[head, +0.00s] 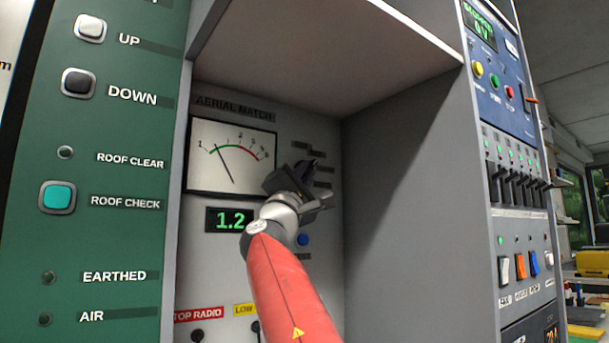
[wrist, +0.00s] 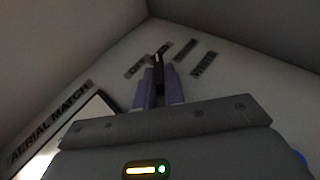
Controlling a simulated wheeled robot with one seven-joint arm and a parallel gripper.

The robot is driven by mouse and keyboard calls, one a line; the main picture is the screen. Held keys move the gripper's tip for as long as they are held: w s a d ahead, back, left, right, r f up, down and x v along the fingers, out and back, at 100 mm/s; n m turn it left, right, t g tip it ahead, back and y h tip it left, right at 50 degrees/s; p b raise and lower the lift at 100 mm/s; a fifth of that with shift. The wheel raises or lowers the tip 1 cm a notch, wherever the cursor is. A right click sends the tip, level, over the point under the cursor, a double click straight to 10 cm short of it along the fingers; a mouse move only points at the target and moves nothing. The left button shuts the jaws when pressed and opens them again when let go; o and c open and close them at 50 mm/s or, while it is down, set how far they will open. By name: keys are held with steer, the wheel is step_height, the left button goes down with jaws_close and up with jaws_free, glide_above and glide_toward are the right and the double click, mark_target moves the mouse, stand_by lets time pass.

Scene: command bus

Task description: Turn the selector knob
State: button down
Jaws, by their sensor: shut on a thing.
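The selector knob (wrist: 158,62) is a small dark knob on the recessed aerial match panel (head: 230,270), with short label plates around it. My gripper (wrist: 160,92) reaches the panel and its two fingers are shut on the knob, one on each side. In the head view my gripper (head: 308,168) covers the knob, to the right of the meter, so the knob's pointing direction is hard to tell. The meter (head: 232,155) has its needle left of centre. The green display (head: 230,220) reads 1.2.
A shelf (head: 330,40) overhangs the recess and a grey side wall (head: 400,190) closes it on the right. A blue button (head: 303,240) sits below my gripper. A green panel (head: 100,230) with buttons stands left; switches and sliders (head: 515,185) are at right.

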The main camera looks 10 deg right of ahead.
steer(key=shift+m+g, duration=0.4)
steer(key=shift+g, duration=0.1)
steer(key=c, duration=1.5)
jaws_free()
steer(key=shift+b+v, duration=3.05)
steer(key=shift+v, duration=0.9)
steer(key=shift+r, duration=0.15)
